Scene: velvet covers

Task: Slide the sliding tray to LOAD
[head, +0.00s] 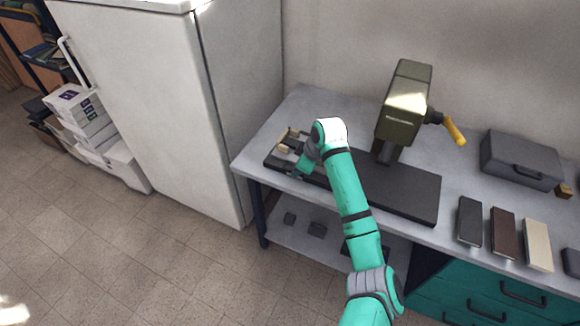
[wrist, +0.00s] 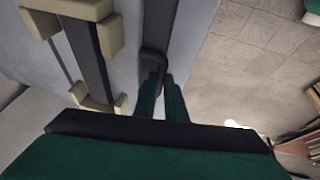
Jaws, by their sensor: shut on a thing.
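The sliding tray (head: 284,143) is at the left end of a long dark base on the bench, with beige corner pieces. In the wrist view the tray (wrist: 88,55) shows a dark strip, a pale strip and beige corner blocks. Its dark handle (wrist: 153,62) stands at the tray's side. My gripper (wrist: 160,82) is shut on this handle, its two green fingers reaching it from below in the picture. In the head view my gripper (head: 300,170) is at the tray's front edge, partly hidden by my arm. I cannot read any LOAD mark.
An olive press head (head: 403,105) with a yellow-handled crank (head: 455,130) rises over the dark base (head: 410,192). A grey case (head: 520,160) and several flat blocks (head: 503,232) lie to the right. A white fridge-like cabinet (head: 150,100) stands left of the bench.

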